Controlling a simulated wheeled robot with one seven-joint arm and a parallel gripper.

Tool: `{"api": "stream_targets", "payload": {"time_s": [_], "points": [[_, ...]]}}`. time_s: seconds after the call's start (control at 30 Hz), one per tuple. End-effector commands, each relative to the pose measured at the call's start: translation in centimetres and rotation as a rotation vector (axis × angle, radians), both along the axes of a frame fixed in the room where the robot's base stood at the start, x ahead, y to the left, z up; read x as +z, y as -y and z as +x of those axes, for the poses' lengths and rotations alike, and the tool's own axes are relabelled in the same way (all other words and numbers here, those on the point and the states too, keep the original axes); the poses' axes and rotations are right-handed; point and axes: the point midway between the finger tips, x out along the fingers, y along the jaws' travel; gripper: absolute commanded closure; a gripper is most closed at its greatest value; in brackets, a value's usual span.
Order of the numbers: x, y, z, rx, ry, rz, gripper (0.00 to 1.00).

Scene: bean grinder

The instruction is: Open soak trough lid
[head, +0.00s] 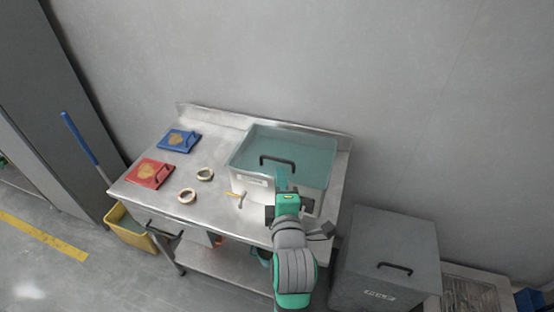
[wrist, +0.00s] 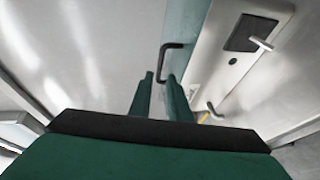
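The soak trough (head: 252,178) is a pale metal box on the steel table, with a translucent teal lid (head: 310,150) lying over its top. A dark bar handle (head: 278,160) stands on the lid. My gripper (head: 282,178) is at the trough's front side, just short of the handle. In the wrist view, the two green fingers (wrist: 160,78) are apart with an empty gap between them. The handle (wrist: 165,58) shows just beyond the fingertips, and I see no clear contact. The lid's teal strip (wrist: 185,30) runs behind it.
A blue pad (head: 180,139), a red pad (head: 150,173) and two rings (head: 205,174) (head: 187,196) lie on the table's left. A yellow-handled tap (head: 238,197) is at the trough's front. A grey lidded bin (head: 385,255) stands right, a yellow bin (head: 130,230) lower left.

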Motion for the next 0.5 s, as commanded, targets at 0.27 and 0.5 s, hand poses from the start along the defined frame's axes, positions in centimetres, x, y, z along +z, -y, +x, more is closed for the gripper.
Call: {"api": "stream_targets", "payload": {"time_s": [0.27,0.5], "points": [[-0.8,-0.4,4.4,0.001,0.0,0.001,0.83],[-1.5,-0.7,8.1,0.0,0.0,0.001,0.83]]}}
